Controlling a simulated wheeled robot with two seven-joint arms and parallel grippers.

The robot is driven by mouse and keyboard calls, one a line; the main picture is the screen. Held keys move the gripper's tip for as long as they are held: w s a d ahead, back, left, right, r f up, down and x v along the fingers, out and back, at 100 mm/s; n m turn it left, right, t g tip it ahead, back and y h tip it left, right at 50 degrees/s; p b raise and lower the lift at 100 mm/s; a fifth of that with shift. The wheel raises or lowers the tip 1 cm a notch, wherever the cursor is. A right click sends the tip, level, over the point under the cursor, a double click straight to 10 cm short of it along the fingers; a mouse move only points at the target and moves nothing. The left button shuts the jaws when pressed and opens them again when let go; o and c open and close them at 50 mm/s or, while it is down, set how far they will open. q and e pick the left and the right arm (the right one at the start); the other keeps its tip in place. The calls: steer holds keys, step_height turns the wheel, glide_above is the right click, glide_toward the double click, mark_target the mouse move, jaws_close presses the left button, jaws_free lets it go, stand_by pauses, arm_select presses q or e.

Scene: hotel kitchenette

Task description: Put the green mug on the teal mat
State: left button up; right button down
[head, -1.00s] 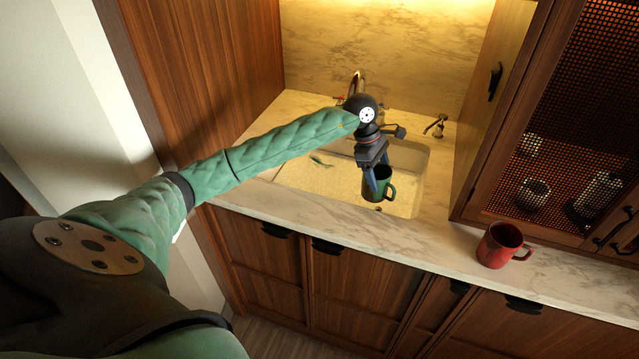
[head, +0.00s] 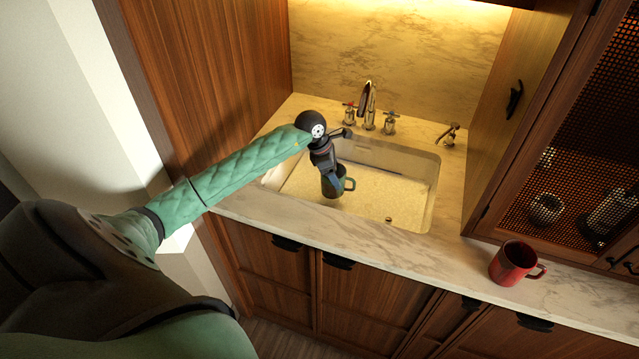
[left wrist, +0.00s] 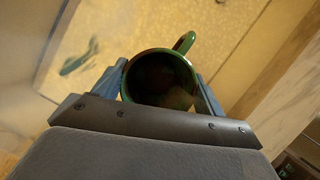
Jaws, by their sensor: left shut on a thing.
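The green mug (head: 328,186) is in my left gripper (head: 333,177), over the left part of the sink in the head view. The gripper is shut on it, and the mug hangs about upright with its handle to the right. In the left wrist view the mug (left wrist: 160,78) sits between the two blue fingers (left wrist: 160,92), its dark open mouth toward the camera. I cannot tell how far it is above the sink floor. No teal mat shows in the head view; my arm hides part of the counter. My right gripper is not in view.
The pale sink (head: 385,205) has a rim around it and a tap (head: 369,105) behind. A red mug (head: 511,263) stands on the marble counter (head: 410,258) to the right. A wooden panel (head: 200,75) rises at left, and a mesh-fronted cabinet (head: 565,150) at right.

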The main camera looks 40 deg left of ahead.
arm_select(q)
steer(key=a+f, duration=0.4)
steer(key=f, duration=0.1)
steer(key=a+f+b, duration=0.1)
steer(key=a+f, duration=0.1)
steer(key=shift+a+f, duration=0.1)
steer(key=shift+f, duration=0.2)
steer(key=shift+w+f, duration=0.1)
steer(key=shift+f, duration=0.05)
steer(key=shift+a, duration=0.1)
steer(key=shift+f, duration=0.1)
steer(key=o, duration=1.4)
steer(key=shift+o, duration=0.7)
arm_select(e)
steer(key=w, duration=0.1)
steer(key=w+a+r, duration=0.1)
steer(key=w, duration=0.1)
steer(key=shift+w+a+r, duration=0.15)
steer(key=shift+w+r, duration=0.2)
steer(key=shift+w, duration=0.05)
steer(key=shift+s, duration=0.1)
